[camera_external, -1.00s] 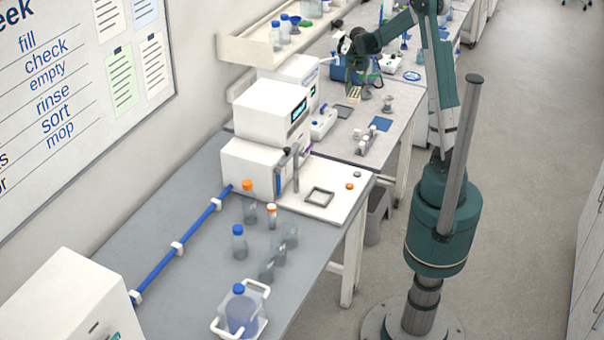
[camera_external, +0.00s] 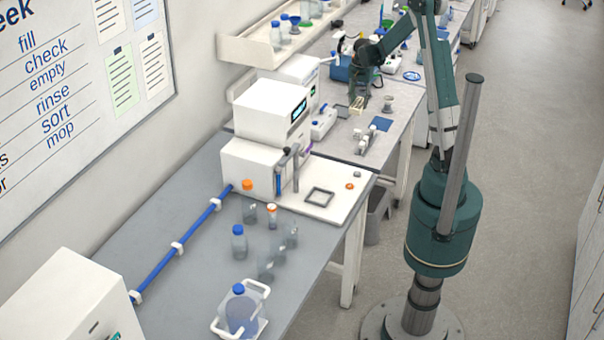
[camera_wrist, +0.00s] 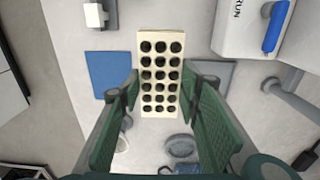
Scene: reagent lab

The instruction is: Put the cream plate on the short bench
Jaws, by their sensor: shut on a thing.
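The cream plate (camera_wrist: 160,60) is a long block with rows of dark round holes. It is between the green fingers of my gripper (camera_wrist: 160,88), which are shut on its sides. In the external view the cream plate (camera_external: 357,106) hangs below my gripper (camera_external: 358,98), over the light grey middle bench (camera_external: 352,146). It looks held above the top, but the gap is hard to judge. A darker grey bench (camera_external: 190,190) stands nearer the camera. I cannot tell which one is the short bench.
A blue mat (camera_wrist: 108,75) and a grey pad (camera_wrist: 212,72) lie either side below the plate. A white device (camera_wrist: 240,40) with a blue bar is close at upper right. The near bench holds a square frame (camera_external: 319,197), several bottles and a bottle carrier (camera_external: 241,312).

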